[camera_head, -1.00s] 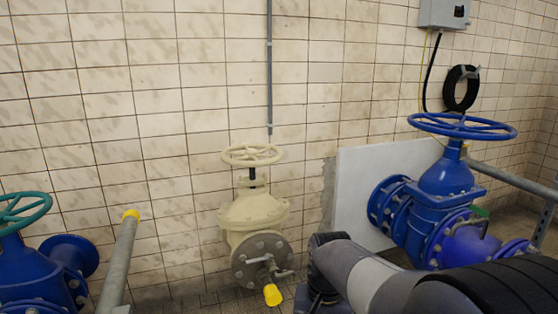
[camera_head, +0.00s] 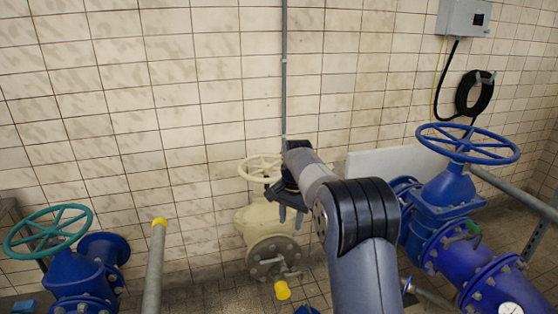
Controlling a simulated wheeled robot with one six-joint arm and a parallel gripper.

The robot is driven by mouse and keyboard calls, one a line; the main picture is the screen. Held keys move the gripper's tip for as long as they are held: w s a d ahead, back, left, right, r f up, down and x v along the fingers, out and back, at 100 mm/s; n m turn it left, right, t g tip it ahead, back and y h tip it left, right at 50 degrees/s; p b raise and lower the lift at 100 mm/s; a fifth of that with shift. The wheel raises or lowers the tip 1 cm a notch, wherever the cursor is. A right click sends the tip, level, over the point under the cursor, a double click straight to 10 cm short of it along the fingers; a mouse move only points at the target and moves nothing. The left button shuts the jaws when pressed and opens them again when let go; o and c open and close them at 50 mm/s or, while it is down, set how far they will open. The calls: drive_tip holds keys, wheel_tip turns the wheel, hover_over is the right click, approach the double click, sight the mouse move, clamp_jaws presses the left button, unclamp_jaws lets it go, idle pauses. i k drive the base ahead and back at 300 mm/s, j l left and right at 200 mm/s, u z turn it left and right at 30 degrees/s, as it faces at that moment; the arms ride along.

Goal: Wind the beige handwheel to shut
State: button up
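The beige handwheel (camera_head: 262,168) sits level on top of the beige valve (camera_head: 256,222), in front of the tiled wall. Its right edge is partly hidden by my arm. My gripper (camera_head: 291,217) is dark and hangs just right of and below the wheel in the head view, in front of the valve body. Its two fingers point downward with a gap between them and nothing held. I see no clear contact with the wheel; the depth between them is hard to judge.
A blue valve with a blue handwheel (camera_head: 467,143) stands at right, and another with a teal handwheel (camera_head: 48,231) at left. A grey post with a yellow cap (camera_head: 159,223) stands left of the beige valve. A grey panel (camera_head: 385,165) leans behind my arm.

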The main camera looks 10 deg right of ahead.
sight(266, 169)
drive_tip(key=i+l+u, duration=0.45)
drive_tip(key=l+u, duration=0.15)
drive_tip(key=i+l+u, duration=0.15)
drive_tip(key=l+u, duration=0.15)
drive_tip(key=i+l, duration=0.15)
drive_tip(key=l, duration=0.25)
drive_tip(key=i+l, duration=0.15)
drive_tip(key=l, duration=0.25)
drive_tip(key=i+l+u, duration=0.1)
drive_tip(key=l, duration=0.25)
drive_tip(key=i+l, duration=0.15)
drive_tip(key=l, duration=0.25)
drive_tip(key=i+l, duration=0.1)
drive_tip(key=l, duration=0.3)
drive_tip(key=i+l+u, duration=0.1)
drive_tip(key=l, duration=0.3)
